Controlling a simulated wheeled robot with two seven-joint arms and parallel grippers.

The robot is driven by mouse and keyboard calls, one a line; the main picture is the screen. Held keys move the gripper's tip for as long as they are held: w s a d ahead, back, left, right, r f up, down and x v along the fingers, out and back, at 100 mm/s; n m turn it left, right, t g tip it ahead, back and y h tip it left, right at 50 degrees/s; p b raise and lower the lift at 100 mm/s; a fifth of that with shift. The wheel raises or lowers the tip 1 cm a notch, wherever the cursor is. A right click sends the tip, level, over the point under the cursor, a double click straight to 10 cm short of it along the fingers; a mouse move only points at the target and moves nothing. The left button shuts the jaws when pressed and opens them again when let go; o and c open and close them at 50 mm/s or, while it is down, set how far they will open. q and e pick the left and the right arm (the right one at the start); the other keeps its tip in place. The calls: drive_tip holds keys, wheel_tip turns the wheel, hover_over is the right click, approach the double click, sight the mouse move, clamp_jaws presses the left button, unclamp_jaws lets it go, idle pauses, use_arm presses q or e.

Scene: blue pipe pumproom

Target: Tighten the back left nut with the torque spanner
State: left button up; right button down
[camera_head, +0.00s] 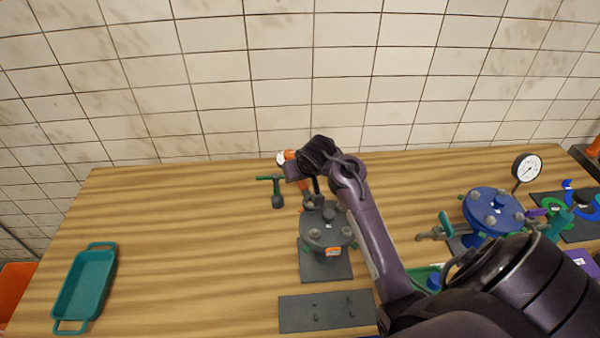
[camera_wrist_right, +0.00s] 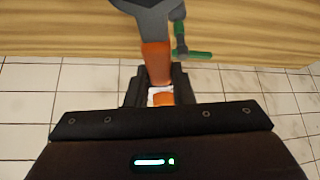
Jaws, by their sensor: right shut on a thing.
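The torque spanner has an orange handle (camera_head: 304,188) with a white and orange end. My right gripper (camera_head: 297,170) is shut on this handle behind the grey flange (camera_head: 326,232). In the right wrist view the orange handle (camera_wrist_right: 156,62) sits between the fingers, and a grey part (camera_wrist_right: 150,14) extends from it toward the top edge. The grey flange has several nuts on its round top and stands on a dark plate. The spanner's far end is near the flange's back left nut; I cannot tell whether it is seated on it. My left gripper is not in view.
A green-handled T-shaped tool (camera_head: 277,190) stands left of the flange and shows in the wrist view (camera_wrist_right: 190,53). A teal tray (camera_head: 86,284) lies at left. A dark plate (camera_head: 322,312) lies in front. A blue flange (camera_head: 492,209) and gauge (camera_head: 527,168) stand right.

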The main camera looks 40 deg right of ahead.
drive_tip(key=shift+f, duration=0.55)
drive_tip(key=shift+f+b, duration=0.4)
drive_tip(key=shift+b, duration=0.05)
drive_tip(key=shift+d, duration=0.1)
drive_tip(key=s+d+m+g+h, duration=0.1)
drive_tip(key=m, duration=0.1)
drive_tip(key=s+d+m+h, duration=0.1)
drive_tip(key=d+m, duration=0.1)
drive_tip(key=m, duration=0.1)
drive_tip(key=s+d+m+g+h+p, duration=0.1)
drive_tip(key=m, duration=0.1)
drive_tip(key=shift+s+d+m+g+h, duration=0.2)
drive_tip(key=shift+d+m+g+h, duration=0.1)
drive_tip(key=shift+m+h, duration=0.1)
drive_tip(key=shift+a, duration=0.1)
drive_tip(key=shift+w+a+n+y, duration=0.35)
drive_tip(key=shift+w+n, duration=0.2)
drive_tip(key=shift+n, duration=0.25)
